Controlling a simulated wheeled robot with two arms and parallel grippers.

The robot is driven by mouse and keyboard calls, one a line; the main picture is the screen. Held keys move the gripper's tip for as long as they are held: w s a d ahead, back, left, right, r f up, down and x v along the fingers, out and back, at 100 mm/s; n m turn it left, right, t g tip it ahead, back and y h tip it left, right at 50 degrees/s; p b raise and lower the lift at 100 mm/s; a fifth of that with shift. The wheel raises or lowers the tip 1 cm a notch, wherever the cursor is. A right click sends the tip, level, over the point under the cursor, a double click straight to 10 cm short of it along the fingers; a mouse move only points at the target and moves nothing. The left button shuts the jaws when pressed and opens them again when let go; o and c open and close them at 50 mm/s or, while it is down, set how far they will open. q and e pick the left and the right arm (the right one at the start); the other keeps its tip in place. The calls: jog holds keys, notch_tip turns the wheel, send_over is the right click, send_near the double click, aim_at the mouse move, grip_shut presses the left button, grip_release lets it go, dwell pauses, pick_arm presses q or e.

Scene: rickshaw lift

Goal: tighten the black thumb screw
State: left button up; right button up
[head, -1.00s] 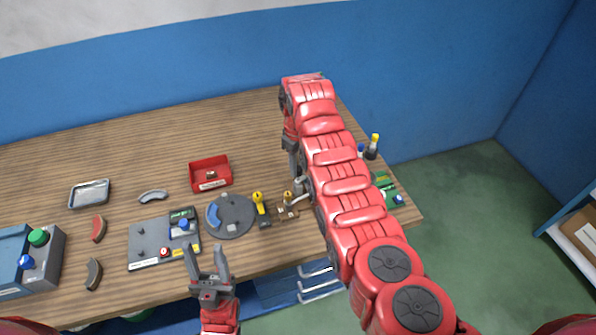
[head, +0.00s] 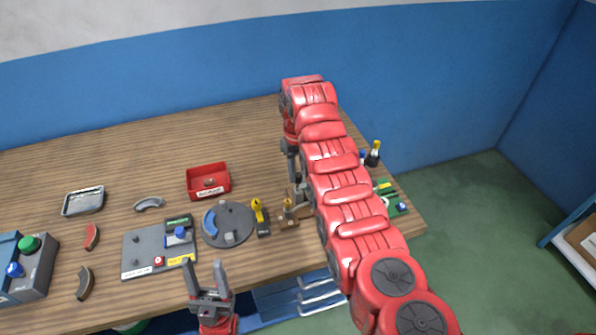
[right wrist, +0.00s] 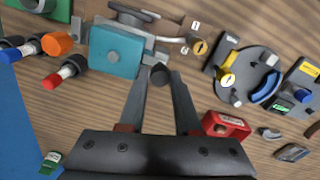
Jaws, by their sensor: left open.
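The black thumb screw (right wrist: 159,74) shows as a small dark round knob beside the teal block (right wrist: 116,52) in the right wrist view. My right gripper (right wrist: 161,71) has its two fingers apart, one on either side of the knob at the tips; whether they press on it I cannot tell. In the head view my red right arm hides the teal block and the screw, and only part of the right gripper shows at the arm's far end. My left gripper (head: 207,268) is open and empty at the table's front edge.
A brass-coloured piece (head: 288,206), a yellow-handled item (head: 258,215), a grey round plate (head: 228,222) and a red bin (head: 208,182) lie left of the right arm. A green board (head: 392,198) and dark bottle (head: 373,153) are right of it. The table's back left is clear.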

jog(key=o, duration=0.4)
jog(key=shift+r, duration=0.2)
notch_tip(320, 180, up, 10)
notch_tip(320, 180, up, 7)
jog(key=p, duration=0.6)
send_over(299, 175)
jog(key=shift+a, duration=0.1)
jog(key=shift+f, duration=0.1)
